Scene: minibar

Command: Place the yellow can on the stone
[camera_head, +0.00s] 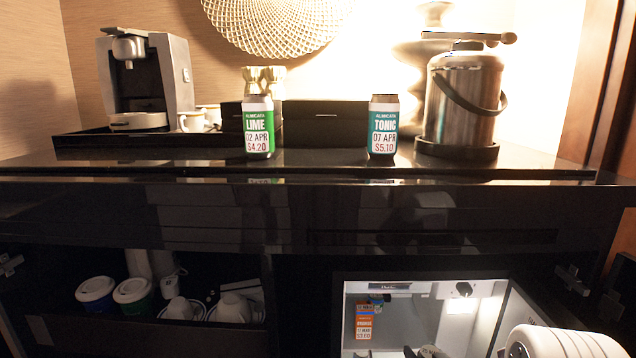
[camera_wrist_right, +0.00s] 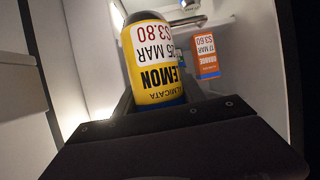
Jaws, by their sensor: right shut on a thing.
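The yellow can (camera_wrist_right: 152,62), labelled lemon, shows upside down in the right wrist view. My right gripper (camera_wrist_right: 157,98) is shut on it, with a dark finger on each side. The can and gripper are inside or at the mouth of the lit fridge. In the head view the can cannot be made out; only dark gripper parts show at the bottom edge. The glossy black counter top (camera_head: 320,160) above the cabinet looks like the stone, though I cannot tell its material. My left gripper is not in view.
A green lime can (camera_head: 258,128) and a teal tonic can (camera_head: 383,128) stand on the counter with free room between them. A coffee machine (camera_head: 165,75) and ice bucket (camera_head: 462,100) flank them. An orange pack (camera_head: 364,322) is in the open fridge (camera_head: 350,290). Cups (camera_head: 97,292) fill the left shelf.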

